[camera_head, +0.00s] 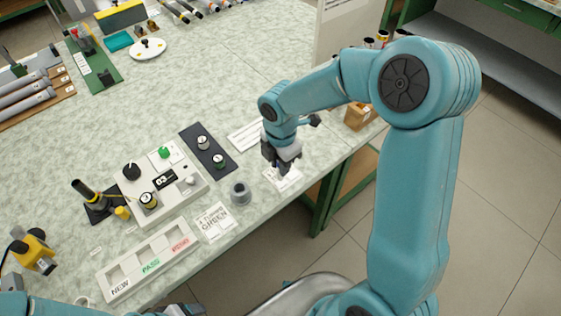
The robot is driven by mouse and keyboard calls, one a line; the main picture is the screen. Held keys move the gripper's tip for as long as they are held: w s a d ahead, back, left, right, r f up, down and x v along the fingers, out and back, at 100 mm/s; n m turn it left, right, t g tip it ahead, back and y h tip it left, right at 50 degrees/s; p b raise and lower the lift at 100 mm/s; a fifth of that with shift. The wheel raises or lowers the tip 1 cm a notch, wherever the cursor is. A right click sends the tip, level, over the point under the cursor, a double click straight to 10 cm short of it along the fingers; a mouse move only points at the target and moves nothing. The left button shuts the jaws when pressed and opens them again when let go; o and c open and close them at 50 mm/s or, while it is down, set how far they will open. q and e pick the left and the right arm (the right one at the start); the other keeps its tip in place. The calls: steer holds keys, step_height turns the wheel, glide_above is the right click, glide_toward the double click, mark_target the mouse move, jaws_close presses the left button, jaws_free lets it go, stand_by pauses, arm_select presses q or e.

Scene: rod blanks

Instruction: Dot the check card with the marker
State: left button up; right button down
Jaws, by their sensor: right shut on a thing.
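My right gripper (283,166) is low over a small white card (292,183) near the table's front edge, which looks like the check card. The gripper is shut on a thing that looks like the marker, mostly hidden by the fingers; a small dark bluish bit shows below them. I cannot tell whether its tip touches the card, or whether the card bears a dot. Of my left arm, a teal link and dark parts (178,311) show at the bottom edge; its fingers are not clear.
A grey control box (165,205) with knobs and a display stands to the left. A grey cup (240,193), a printed card (213,222) and a tray marked NEW and PASS (150,262) lie nearby. Another lined card (243,136) lies behind the gripper. The table's middle is clear.

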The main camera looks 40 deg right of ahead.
steer(key=shift+f+b, duration=0.4)
steer(key=shift+f, duration=0.2)
stand_by(0.8)
steer(key=shift+r, duration=0.15)
stand_by(0.4)
steer(key=shift+r+p, duration=3.45)
steer(key=shift+r, duration=0.45)
